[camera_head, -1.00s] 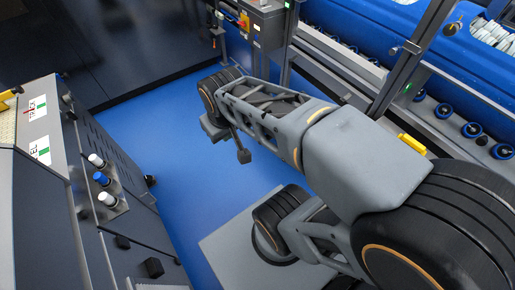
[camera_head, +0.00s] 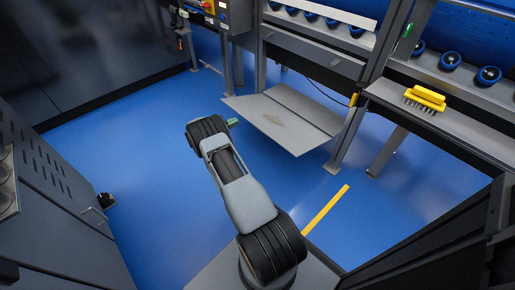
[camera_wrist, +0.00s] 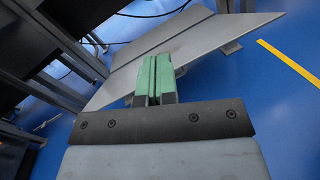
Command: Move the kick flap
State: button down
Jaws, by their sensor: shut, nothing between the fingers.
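The kick flap (camera_head: 272,121) is a wide grey panel low under the conveyor frame, sloping out over the blue floor. It also shows in the wrist view (camera_wrist: 207,45), beyond my fingertips. My gripper (camera_head: 233,122) reaches down at the flap's near left side. In the wrist view its green fingers (camera_wrist: 154,78) are pressed together with nothing between them, and they overlap the flap's near edge in the picture. I cannot tell whether they touch it. My wrist body hides part of the near side.
A yellow brush (camera_head: 425,98) lies on the grey ledge at right. Frame legs (camera_head: 347,135) stand beside the flap. A dark cabinet (camera_head: 50,190) is at left. A yellow strip (camera_head: 326,209) marks the floor. Blue floor is free left of my arm.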

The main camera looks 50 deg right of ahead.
notch_tip(320, 180, down, 22)
jog(key=s+d+n+t+h+b, duration=0.2)
jog(key=s+n+t+h+b, duration=0.1)
jog(key=n+h+b, duration=0.3)
jog(key=b, duration=0.2)
send_near(262, 130)
jog(key=d+f, duration=0.2)
jog(key=d, duration=0.3)
jog(key=r, duration=0.1)
jog(key=d+r, duration=0.1)
jog(key=shift+r, duration=0.35)
jog(key=shift+d+r, duration=0.2)
jog(key=shift+r, duration=0.55)
